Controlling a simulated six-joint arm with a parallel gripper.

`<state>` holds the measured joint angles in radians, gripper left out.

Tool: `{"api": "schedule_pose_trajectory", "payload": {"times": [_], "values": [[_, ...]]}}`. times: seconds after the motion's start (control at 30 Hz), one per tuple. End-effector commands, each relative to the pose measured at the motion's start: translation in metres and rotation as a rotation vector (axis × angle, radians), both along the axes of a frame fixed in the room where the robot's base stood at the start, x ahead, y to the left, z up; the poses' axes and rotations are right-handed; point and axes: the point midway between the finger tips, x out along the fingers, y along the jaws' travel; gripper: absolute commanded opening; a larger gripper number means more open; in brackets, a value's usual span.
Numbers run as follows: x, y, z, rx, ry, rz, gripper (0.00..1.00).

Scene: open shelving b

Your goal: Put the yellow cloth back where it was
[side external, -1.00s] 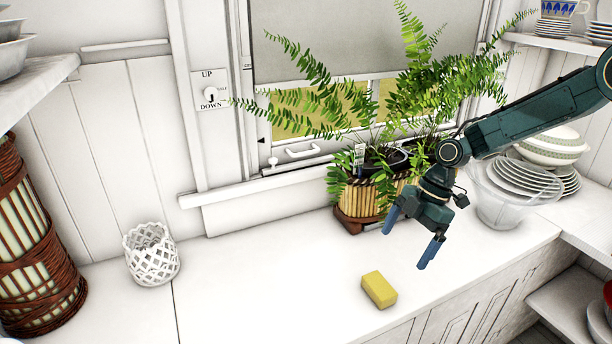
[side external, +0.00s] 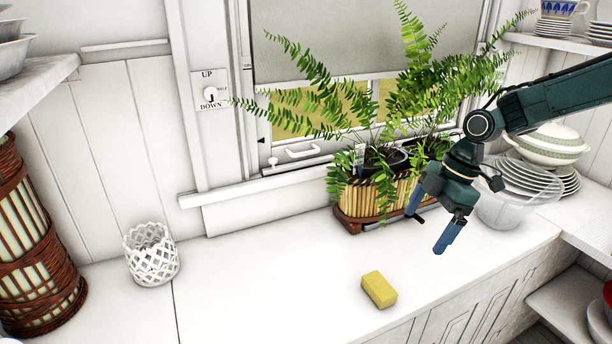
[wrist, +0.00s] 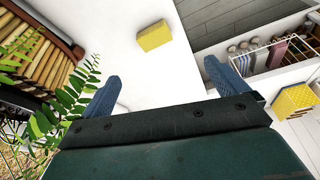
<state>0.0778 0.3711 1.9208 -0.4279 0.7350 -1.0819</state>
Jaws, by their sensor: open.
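The yellow thing is a small block that looks like a sponge rather than a loose cloth (side external: 379,289). It lies flat on the white counter (side external: 260,270) near its front edge, and it also shows in the wrist view (wrist: 154,36) near the top middle. My gripper (side external: 430,234) is open and empty, above the counter to the upper right of the yellow block and apart from it. In the wrist view its two blue fingers (wrist: 160,85) are spread wide with nothing between them.
A fern in a bamboo planter (side external: 362,200) stands close behind my gripper. A glass bowl (side external: 505,205) and stacked plates (side external: 535,178) are at the right. A white lattice holder (side external: 151,254) and a wicker lantern (side external: 32,245) stand at the left. The middle of the counter is clear.

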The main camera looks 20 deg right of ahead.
Motion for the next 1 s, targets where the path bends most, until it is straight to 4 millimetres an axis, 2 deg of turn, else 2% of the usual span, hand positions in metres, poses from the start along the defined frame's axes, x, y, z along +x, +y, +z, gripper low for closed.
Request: {"api": "schedule_pose_trajectory", "payload": {"times": [0.03,0.2,0.5,0.8,1.0], "values": [[-0.008,-0.001,0.013,-0.010,-0.008,-0.045,0.98],[-0.035,-0.007,0.047,-0.035,-0.018,-0.206,0.98],[-0.091,-0.018,0.093,-0.050,-0.047,-0.499,0.98],[-0.152,-0.030,0.120,-0.023,-0.085,-0.799,0.98],[-0.193,-0.039,0.128,0.020,-0.111,-0.999,0.98]]}}
